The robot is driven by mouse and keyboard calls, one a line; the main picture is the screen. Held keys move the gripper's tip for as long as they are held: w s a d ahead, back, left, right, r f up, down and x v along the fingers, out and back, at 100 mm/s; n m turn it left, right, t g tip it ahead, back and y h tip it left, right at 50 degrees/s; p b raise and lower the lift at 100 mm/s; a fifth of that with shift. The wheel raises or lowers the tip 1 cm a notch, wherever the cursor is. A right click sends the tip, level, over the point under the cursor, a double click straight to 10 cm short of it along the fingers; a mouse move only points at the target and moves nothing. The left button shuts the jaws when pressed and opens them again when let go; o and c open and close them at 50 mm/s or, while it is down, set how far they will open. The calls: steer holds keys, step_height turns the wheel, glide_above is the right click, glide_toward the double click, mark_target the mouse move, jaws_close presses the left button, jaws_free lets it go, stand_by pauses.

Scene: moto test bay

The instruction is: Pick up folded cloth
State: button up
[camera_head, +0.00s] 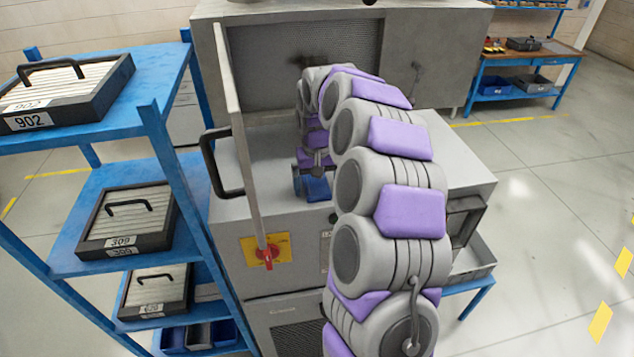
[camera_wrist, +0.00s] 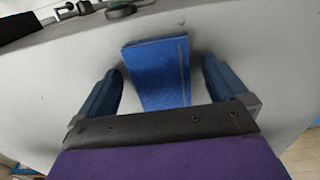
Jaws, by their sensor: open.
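The folded cloth (camera_wrist: 157,72) is blue with a lighter stripe along its right side. It lies flat on a pale grey surface in the wrist view. In the head view a small part of the blue cloth (camera_head: 316,189) shows on the grey machine's top, mostly hidden by my arm. My gripper (camera_wrist: 160,82) is open, with one dark blue finger on each side of the cloth. The fingers look apart from it. I cannot tell how high they are above the surface. In the head view my gripper (camera_head: 316,160) is over the machine top, partly hidden by my arm.
The grey machine (camera_head: 270,215) has an upright door edge, a black handle (camera_head: 210,163) and a red switch (camera_head: 267,253). A blue shelf rack (camera_head: 95,215) with numbered cases stands close at left. A blue workbench (camera_head: 520,65) stands back right. Floor at right is clear.

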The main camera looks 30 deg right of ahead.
steer(key=shift+a, duration=0.45)
steer(key=shift+c, duration=1)
steer(key=c, duration=0.3)
steer(key=shift+d, duration=0.55)
steer(key=c, duration=0.6)
steer(key=shift+a, duration=0.15)
